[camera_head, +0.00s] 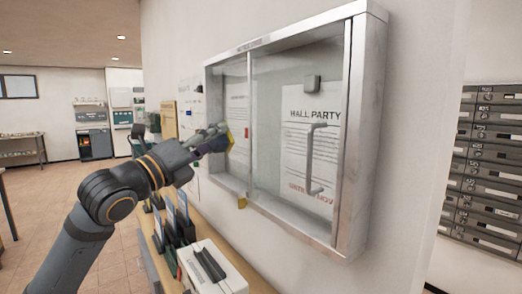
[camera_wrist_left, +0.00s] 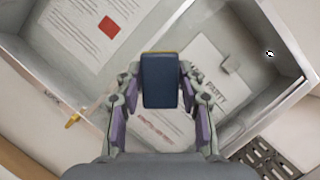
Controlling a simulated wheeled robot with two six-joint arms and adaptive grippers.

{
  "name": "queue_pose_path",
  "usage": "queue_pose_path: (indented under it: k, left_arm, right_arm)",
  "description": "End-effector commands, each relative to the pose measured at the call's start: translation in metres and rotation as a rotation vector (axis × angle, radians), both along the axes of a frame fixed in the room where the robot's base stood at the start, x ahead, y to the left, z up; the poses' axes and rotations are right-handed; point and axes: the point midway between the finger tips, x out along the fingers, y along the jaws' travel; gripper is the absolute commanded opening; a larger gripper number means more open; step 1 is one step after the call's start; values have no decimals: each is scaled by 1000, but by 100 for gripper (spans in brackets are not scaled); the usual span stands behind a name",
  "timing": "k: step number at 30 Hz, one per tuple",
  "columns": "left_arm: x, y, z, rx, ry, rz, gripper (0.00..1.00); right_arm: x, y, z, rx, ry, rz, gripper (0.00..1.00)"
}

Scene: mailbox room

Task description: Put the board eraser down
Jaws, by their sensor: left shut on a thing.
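The board eraser (camera_wrist_left: 160,82) is a dark blue block with a thin yellow-orange edge. In the left wrist view it is held upright between the two fingers of my left gripper (camera_wrist_left: 159,88). In the head view my left gripper (camera_head: 217,140) is up in the air in front of the glass-fronted notice case, and a bit of the eraser (camera_head: 230,139) shows yellow at its tips. The rest of the eraser is mostly hidden there by the fingers. My right gripper is in neither view.
The notice case (camera_head: 367,130) hangs on the wall with a door handle (camera_head: 311,160) sticking out. Below it runs a narrow wooden ledge (camera_head: 255,276) with a white box (camera_head: 228,270) and several dark upright holders (camera_head: 181,222). Grey mailboxes (camera_head: 490,170) stand at right.

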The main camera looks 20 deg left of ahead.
Motion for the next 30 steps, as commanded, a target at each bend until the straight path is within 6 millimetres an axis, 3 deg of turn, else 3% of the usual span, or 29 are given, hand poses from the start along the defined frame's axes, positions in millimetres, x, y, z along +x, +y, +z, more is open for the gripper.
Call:
queue_pose_path:
  k: [10,15,22,30]
  left_arm:
    - [24,-20,8,-9,3,-6,0]
    - [41,-32,5,-9,2,-5,0]
    - [57,-44,2,-4,0,-1,0]
    - [62,-48,0,0,-1,1,0]
  right_arm:
    - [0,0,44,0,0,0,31]
    - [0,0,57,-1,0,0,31]
    - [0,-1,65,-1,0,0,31]
    - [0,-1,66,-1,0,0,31]
